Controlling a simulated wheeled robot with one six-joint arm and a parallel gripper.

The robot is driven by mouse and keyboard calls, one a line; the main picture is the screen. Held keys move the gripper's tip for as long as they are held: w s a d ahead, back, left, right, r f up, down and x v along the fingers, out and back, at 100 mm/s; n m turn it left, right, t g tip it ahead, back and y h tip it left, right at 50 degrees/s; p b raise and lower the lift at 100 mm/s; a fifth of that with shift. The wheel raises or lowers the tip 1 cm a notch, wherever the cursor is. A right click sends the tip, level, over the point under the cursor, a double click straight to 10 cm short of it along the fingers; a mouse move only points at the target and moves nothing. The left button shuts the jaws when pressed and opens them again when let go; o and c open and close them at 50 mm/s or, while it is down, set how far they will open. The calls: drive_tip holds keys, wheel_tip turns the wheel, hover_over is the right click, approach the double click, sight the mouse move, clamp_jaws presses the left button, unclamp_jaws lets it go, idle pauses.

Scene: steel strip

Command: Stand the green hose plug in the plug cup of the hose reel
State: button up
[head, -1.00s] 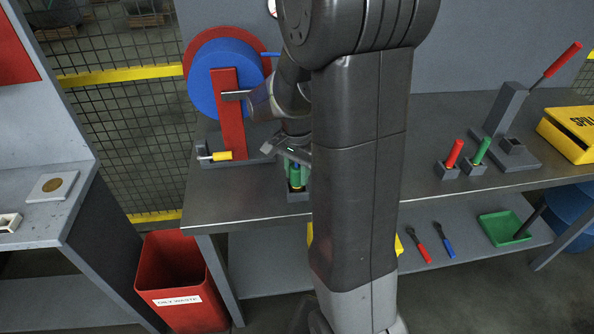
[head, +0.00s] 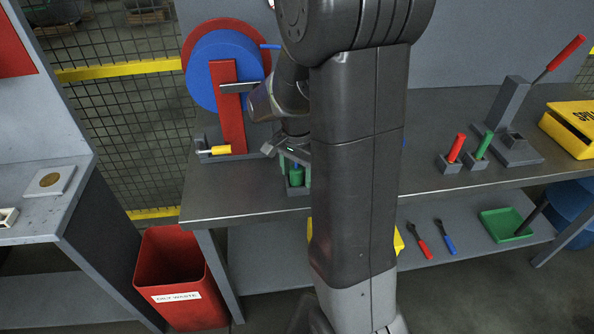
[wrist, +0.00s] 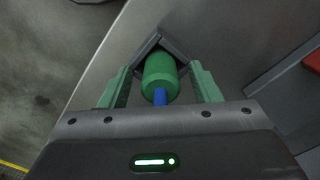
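The green hose plug (wrist: 160,72) stands in a grey square cup (wrist: 186,52), its blue end (wrist: 160,97) toward my wrist camera. In the head view the plug (head: 296,177) looks upright in the cup (head: 298,191) on the bench, in front of the hose reel (head: 216,75) with its blue drum and red post. My gripper (wrist: 162,84) is open. Its green fingers are on either side of the plug, with a gap on each side. In the head view my gripper (head: 295,168) is partly hidden by my arm.
A yellow-handled part (head: 214,151) sits at the reel's foot. To the right on the steel bench (head: 400,205) are red (head: 456,147) and green (head: 482,145) handles in grey holders, a lever stand (head: 508,110) and a yellow box (head: 572,128). A red bin (head: 175,280) stands below left.

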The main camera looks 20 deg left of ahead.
sight(297, 167)
wheel_tip(297, 167, up, 14)
idle(0.6)
drive_tip(key=shift+f, duration=0.15)
idle(0.3)
wheel_tip(297, 167, down, 14)
drive_tip(key=shift+r, duration=0.4)
idle(0.3)
drive_tip(key=shift+d, duration=0.15)
